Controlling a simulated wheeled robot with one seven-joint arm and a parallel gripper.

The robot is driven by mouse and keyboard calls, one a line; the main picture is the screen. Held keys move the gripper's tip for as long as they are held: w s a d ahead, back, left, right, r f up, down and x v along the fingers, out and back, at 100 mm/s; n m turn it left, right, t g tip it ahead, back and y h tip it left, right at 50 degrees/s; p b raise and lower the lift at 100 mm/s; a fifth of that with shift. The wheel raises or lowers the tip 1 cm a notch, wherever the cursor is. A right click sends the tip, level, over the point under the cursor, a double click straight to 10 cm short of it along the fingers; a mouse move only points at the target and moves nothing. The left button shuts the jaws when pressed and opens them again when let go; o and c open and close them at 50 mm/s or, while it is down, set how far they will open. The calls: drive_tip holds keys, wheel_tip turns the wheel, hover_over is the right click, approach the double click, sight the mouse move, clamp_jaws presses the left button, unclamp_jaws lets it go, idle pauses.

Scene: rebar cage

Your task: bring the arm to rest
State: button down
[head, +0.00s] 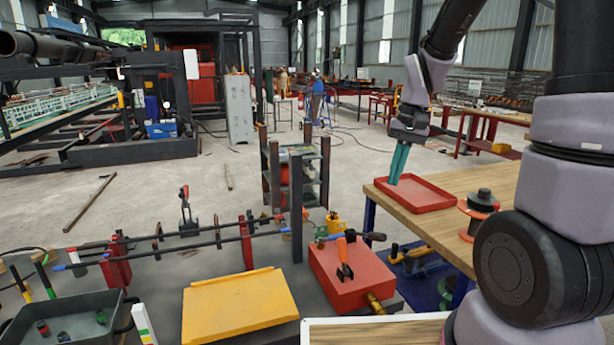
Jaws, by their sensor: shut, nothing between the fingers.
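My gripper (398,163) is in the right half of the head view, its teal fingers pointing down and closed together with nothing between them. It hangs over the left part of a red tray (432,206), and I cannot tell how far above it the tips are. The tray lies on a wooden table (492,181) and looks empty. My arm comes down from the top right and stands large at the right edge, hiding part of the table.
An orange spool (478,210) stands right of the tray. On the lower left bench are a yellow plate (240,304), a red box (350,277), a dark bin (68,324) and rebar rods (185,243) on red supports. A dark post frame (296,190) rises behind. Grey floor beyond is mostly open.

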drive_tip(key=s+d+r+t, duration=0.1)
drive_tip(key=s+r+t, duration=0.2)
drive_tip(key=s+r, duration=0.3)
drive_tip(key=s+d+r+m+t, duration=0.1)
drive_tip(key=s+r+t, duration=0.3)
drive_tip(key=r, duration=0.7)
drive_tip(key=shift+s+d, duration=0.3)
drive_tip(key=shift+s, duration=0.7)
